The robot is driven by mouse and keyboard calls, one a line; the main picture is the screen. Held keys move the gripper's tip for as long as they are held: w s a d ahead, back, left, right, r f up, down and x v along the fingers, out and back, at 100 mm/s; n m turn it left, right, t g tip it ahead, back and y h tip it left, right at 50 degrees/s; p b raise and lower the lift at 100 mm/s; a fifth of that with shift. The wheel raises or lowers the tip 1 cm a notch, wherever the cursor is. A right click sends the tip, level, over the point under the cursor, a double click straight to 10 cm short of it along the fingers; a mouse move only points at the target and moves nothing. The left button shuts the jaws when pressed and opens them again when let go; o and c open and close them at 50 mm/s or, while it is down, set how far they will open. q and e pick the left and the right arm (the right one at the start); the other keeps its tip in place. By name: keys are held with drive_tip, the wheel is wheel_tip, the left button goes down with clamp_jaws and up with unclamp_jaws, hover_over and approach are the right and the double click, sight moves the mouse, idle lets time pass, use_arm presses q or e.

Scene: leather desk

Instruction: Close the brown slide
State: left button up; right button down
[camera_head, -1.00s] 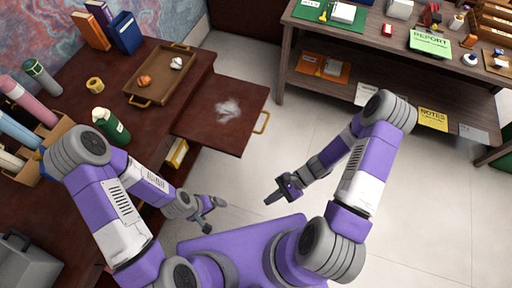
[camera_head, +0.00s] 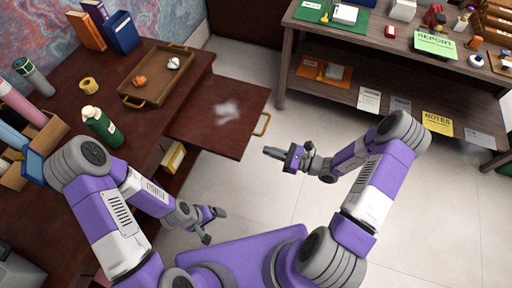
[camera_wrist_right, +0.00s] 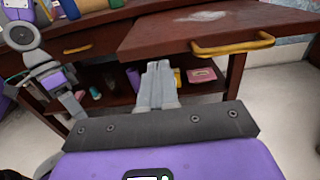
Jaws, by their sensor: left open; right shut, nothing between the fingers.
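The brown slide (camera_head: 236,98) is a dark reddish-brown board pulled out from the desk, with a whitish smudge on top. It has a yellow handle (camera_head: 262,124) on its right edge. In the right wrist view the slide (camera_wrist_right: 165,35) is at the top, with its handle (camera_wrist_right: 233,46) to the upper right of my fingers. My right gripper (camera_head: 268,152) is shut and empty, apart from the handle and just in front of it in the head view. My left gripper (camera_head: 214,225) is open and empty, below the slide in the picture, beside the desk.
The desk (camera_head: 70,87) carries a tray (camera_head: 157,75) with crumpled paper balls, a green bottle (camera_head: 101,126), a tape roll (camera_head: 89,85) and books (camera_head: 121,33). A shelf table (camera_head: 385,68) stands at the right. The floor (camera_head: 295,115) between is clear.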

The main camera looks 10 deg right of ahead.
sight(247, 144)
drive_tip(key=b+x, duration=0.1)
drive_tip(key=x, duration=0.3)
drive_tip(key=shift+w+a, duration=0.15)
drive_tip(key=shift+a, duration=0.05)
use_arm(q)
drive_tip(key=shift+f, duration=0.7)
use_arm(e)
drive_tip(key=shift+w+a, duration=0.35)
drive_tip(key=shift+a, duration=0.15)
